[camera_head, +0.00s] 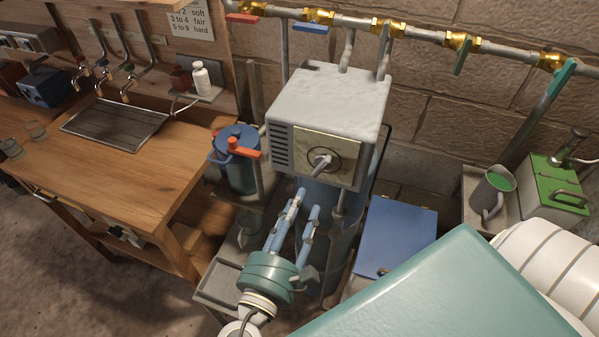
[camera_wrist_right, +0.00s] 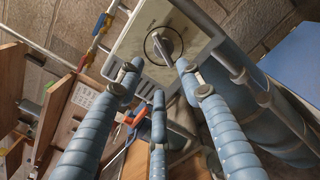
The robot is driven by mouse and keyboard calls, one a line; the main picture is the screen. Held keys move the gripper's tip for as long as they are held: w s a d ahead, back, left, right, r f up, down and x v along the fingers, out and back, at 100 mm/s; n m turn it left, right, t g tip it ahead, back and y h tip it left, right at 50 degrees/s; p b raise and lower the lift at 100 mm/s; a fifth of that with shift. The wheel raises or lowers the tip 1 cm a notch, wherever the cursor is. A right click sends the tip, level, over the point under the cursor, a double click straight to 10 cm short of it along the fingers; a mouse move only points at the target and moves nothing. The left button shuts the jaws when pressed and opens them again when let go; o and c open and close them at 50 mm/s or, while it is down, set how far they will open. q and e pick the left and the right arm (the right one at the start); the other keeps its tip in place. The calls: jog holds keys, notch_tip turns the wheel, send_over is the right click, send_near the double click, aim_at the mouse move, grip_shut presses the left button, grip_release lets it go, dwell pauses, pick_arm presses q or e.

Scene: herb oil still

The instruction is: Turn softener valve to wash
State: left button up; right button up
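The softener valve head is a pale grey box (camera_head: 325,110) with a plate and round dial on its front. A grey lever knob (camera_head: 321,163) sits at the dial's centre, pointing down-left in the head view. In the right wrist view the knob (camera_wrist_right: 167,45) shows just beyond and between the fingertips. My right gripper (camera_head: 304,205) has blue segmented fingers, spread apart and empty, below and in front of the dial. No finger visibly touches the knob. Dial markings are too small to read. My left gripper is not in view.
A blue canister with an orange handle (camera_head: 243,150) stands left of the valve head. A blue-lidded box (camera_head: 397,238) is at its right. A pipe with brass valves (camera_head: 387,29) runs along the wall above. A wooden counter (camera_head: 125,165) with taps is at left.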

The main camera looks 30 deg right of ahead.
aim_at(318, 169)
jog(key=b+x, duration=0.1)
jog(key=x, duration=0.9)
jog(key=shift+w+d+f+b, duration=0.1)
jog(key=shift+w+d+b, duration=0.05)
jog(key=shift+d+b, duration=0.15)
jog(key=shift+c, duration=0.2)
grip_shut()
